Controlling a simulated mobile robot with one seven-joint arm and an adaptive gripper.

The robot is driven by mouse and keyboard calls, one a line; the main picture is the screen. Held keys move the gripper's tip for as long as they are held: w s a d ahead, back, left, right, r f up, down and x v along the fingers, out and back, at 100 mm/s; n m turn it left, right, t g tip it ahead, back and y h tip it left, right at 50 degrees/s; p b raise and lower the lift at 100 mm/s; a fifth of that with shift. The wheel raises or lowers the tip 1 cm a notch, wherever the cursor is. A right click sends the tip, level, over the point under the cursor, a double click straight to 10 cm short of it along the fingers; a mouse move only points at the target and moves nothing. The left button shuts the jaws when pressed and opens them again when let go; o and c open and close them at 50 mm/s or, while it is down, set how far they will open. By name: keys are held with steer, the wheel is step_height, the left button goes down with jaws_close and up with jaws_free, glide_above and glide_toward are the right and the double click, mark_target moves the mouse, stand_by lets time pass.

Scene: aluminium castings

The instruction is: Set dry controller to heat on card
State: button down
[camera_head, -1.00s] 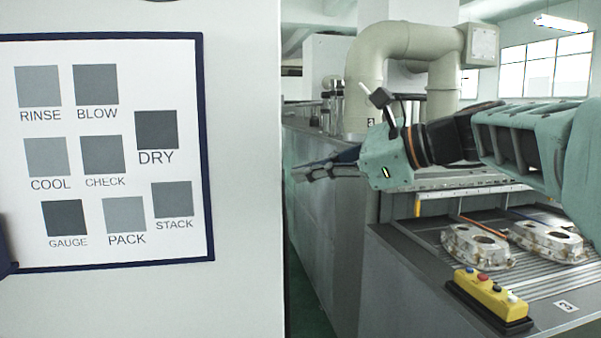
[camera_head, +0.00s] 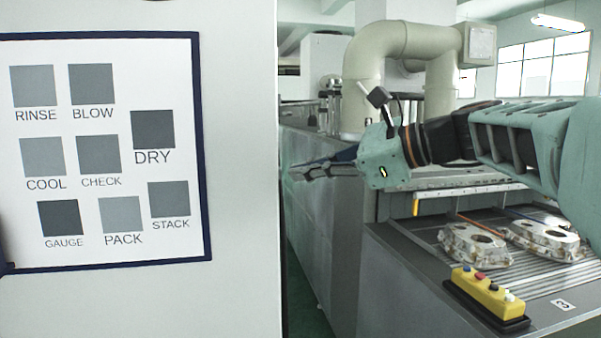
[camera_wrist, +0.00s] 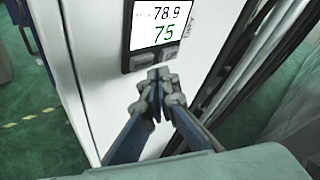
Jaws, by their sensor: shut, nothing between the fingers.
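The controller (camera_wrist: 127,45) shows at the top of the wrist view, on a white cabinet face. Its screen (camera_wrist: 158,24) reads 78.9 in black above 75 in green. Two dark buttons sit under the screen, a left one (camera_wrist: 141,62) and a right one (camera_wrist: 169,53). My gripper (camera_wrist: 158,76) is shut and empty, its tips just below the buttons; whether they touch is unclear. In the head view my gripper (camera_head: 292,172) points left, and the controller is hidden. A white board (camera_head: 100,125) there bears grey squares labelled RINSE, BLOW, DRY and others; no heat number is readable on it.
Two metal castings (camera_head: 475,245) (camera_head: 543,240) lie on a ribbed conveyor at right. A yellow button box (camera_head: 486,290) stands at its front edge. A white panel edge (camera_head: 279,200) stands left of my gripper.

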steer(key=shift+a, duration=0.15)
steer(key=shift+s+a, duration=0.15)
steer(key=shift+a, duration=0.15)
steer(key=shift+s+a, duration=0.1)
steer(key=shift+a, duration=0.3)
stand_by(1.1)
steer(key=shift+d, duration=0.1)
steer(key=shift+w+d+p, duration=0.2)
steer(key=shift+d+p, duration=0.25)
steer(key=shift+d, duration=0.25)
steer(key=d+p, duration=0.1)
steer(key=d, duration=0.1)
steer(key=w+d+p, duration=0.1)
steer(key=d, duration=0.2)
steer(key=shift+w, duration=0.2)
